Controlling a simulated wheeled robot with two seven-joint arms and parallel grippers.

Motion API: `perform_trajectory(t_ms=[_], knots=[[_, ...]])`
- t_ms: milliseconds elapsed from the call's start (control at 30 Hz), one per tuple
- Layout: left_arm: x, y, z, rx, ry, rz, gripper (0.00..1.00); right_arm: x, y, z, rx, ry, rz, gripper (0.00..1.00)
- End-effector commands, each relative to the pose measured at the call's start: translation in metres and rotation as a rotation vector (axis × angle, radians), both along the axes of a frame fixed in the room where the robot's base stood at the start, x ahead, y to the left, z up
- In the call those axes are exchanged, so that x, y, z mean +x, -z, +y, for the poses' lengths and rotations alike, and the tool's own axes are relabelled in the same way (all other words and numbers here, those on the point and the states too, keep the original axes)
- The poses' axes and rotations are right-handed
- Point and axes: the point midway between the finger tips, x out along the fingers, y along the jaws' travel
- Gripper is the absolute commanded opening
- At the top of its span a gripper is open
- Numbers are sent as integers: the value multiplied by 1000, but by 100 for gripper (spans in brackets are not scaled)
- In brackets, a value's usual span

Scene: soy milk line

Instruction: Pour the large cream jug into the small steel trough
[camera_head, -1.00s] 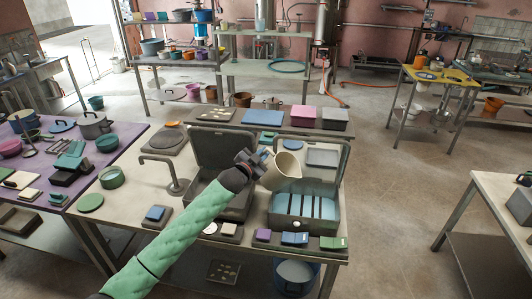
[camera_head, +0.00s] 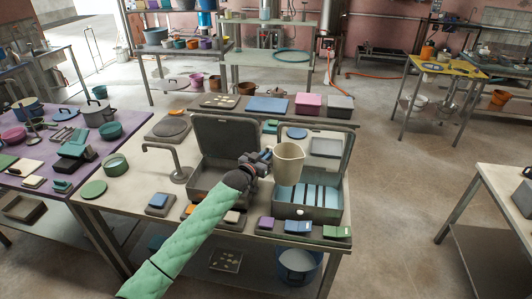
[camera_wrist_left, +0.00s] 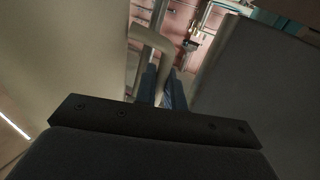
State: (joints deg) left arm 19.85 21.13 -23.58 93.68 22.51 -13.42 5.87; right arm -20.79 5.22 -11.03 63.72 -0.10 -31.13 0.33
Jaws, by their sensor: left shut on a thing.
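The large cream jug (camera_head: 289,165) is upright in the head view, above the back of the right-hand grey metal box. My left gripper (camera_head: 264,157) is shut on its handle, on the jug's left side. In the left wrist view the blue fingers of the gripper (camera_wrist_left: 162,90) close on the cream handle (camera_wrist_left: 152,38). The right-hand box (camera_head: 314,212) has an open lid and light blue strips inside. A second open grey box (camera_head: 204,180) stands to its left, partly hidden by my arm. I cannot tell which is the small steel trough. The jug's contents are hidden.
A bent metal tap (camera_head: 176,160) stands left of the boxes. Small coloured blocks line the bench's front edge, among them a purple one (camera_head: 267,223). A raised shelf behind holds a pink box (camera_head: 309,103). A blue bucket (camera_head: 297,264) sits below.

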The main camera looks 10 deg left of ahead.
Motion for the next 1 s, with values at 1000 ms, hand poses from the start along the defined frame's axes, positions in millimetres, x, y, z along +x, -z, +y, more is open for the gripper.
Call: perform_trajectory(t_ms=[1000], knots=[[-43,-40,19,4,0,-1,0,0,-42,0,0,0,0,0]])
